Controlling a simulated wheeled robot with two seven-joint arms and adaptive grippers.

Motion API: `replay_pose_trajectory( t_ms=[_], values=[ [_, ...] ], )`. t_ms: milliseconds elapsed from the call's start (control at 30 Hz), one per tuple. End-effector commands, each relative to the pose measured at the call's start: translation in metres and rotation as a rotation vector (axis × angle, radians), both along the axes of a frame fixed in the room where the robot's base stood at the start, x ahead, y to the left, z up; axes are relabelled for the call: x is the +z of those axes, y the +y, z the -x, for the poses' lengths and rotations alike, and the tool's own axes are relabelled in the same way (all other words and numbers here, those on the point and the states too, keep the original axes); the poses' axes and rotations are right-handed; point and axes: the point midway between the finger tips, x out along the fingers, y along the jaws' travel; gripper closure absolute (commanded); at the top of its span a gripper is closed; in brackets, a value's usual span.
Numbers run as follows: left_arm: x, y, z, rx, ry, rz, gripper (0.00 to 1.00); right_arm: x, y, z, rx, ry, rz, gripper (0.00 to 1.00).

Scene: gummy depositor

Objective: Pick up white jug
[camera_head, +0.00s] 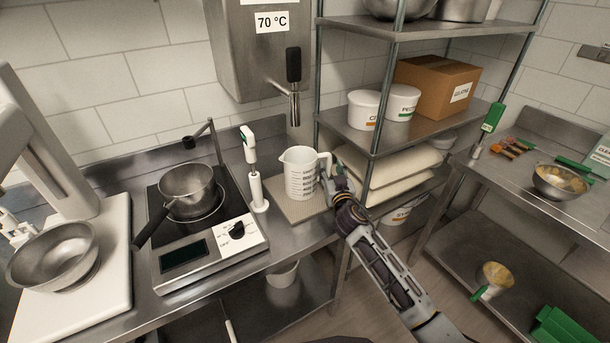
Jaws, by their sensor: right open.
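The white jug (299,174) stands upright on a drip mat (290,207) on the steel counter, below the water tap. It has dark measuring marks, and its handle is on its right side. My right gripper (328,174) is open at the handle, on the jug's right side. The fingers overlap the handle in the picture, and I cannot tell whether they touch it. My left gripper is not in view.
An induction hob (210,250) with a steel pot (187,187) is left of the jug. A white hand blender (256,190) stands between them. The dispenser tap (293,90) hangs above the jug. A shelf rack (375,140) is close on the right.

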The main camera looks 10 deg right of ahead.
Motion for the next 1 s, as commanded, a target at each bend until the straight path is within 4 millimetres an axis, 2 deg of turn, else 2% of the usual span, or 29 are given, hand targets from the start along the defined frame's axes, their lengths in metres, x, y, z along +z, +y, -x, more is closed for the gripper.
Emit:
replay_pose_trajectory(
  t_ms=[400, 1000],
  values=[
    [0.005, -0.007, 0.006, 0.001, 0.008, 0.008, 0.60, -0.002, -0.001, -0.031, 0.001, 0.000, 0.000, 0.58],
    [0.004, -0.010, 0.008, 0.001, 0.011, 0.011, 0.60, -0.003, -0.001, -0.034, 0.001, 0.001, 0.000, 0.60]
  ],
)
